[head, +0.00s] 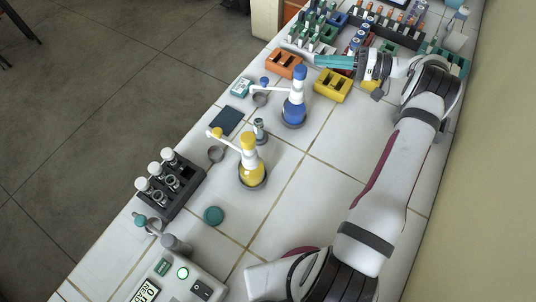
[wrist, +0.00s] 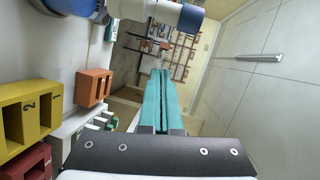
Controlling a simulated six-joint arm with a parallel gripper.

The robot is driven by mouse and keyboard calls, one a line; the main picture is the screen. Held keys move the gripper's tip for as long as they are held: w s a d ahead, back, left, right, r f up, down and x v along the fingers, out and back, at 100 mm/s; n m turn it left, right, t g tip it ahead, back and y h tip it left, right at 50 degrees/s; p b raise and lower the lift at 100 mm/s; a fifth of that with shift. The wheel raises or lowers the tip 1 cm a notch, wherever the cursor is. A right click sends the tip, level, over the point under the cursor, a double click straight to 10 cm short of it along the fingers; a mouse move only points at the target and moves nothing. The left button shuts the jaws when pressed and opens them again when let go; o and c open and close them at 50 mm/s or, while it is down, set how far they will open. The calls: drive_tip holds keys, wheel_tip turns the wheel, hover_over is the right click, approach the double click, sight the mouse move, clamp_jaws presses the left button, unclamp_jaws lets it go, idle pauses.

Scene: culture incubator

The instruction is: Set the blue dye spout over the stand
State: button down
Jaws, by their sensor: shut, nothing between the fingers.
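The tip appears just above a small grey round stand (head: 260,99) in the head view; exact alignment is hard to judge. In the wrist view the white spout with its blue end (wrist: 190,17) crosses the top, and part of the bottle (wrist: 72,5) shows at the upper left. My gripper (head: 318,61) is shut and empty, beyond the bottle; its teal fingers (wrist: 160,95) lie together.
An orange block (head: 285,65) and a yellow block (head: 332,86) stand near my gripper. Coloured tube racks (head: 320,35) crowd the far end. A yellow dye bottle (head: 251,170) and a dark vial rack (head: 180,198) stand nearer. Bare tiles lie right of the bottles.

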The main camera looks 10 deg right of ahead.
drive_tip(key=s+a+r+n+g+h, duration=0.1)
drive_tip(key=a+r+n+g, duration=0.25)
drive_tip(key=a, duration=0.35)
drive_tip(key=s+a+r+n+g+h, duration=0.1)
drive_tip(key=a+r+n+g+h, duration=0.15)
drive_tip(key=a+g, duration=0.4)
drive_tip(key=s+a+r+m+h, duration=0.2)
drive_tip(key=s+a+r, duration=0.15)
drive_tip(key=s, duration=0.35)
drive_tip(key=s+a+r+m+h, duration=0.2)
drive_tip(key=s+a+r, duration=0.15)
drive_tip(key=s, duration=0.35)
drive_tip(key=s+a+f+m+t+h, duration=0.1)
drive_tip(key=s+f+m+h, duration=0.1)
drive_tip(key=s, duration=1)
drive_tip(key=shift+s+f+h, duration=0.25)
drive_tip(key=shift+s+h, duration=0.15)
drive_tip(key=shift+h, duration=0.35)
drive_tip(key=shift+w, duration=0.1)
drive_tip(key=w+d+n+t+h, duration=0.1)
drive_tip(key=w+d+t+h, duration=0.1)
drive_tip(key=w, duration=1.3)
drive_tip(key=w+d+t+h, duration=0.2)
drive_tip(key=w+d+t, duration=0.1)
drive_tip(key=w, duration=1.2)
drive_tip(key=shift+d+n, duration=0.4)
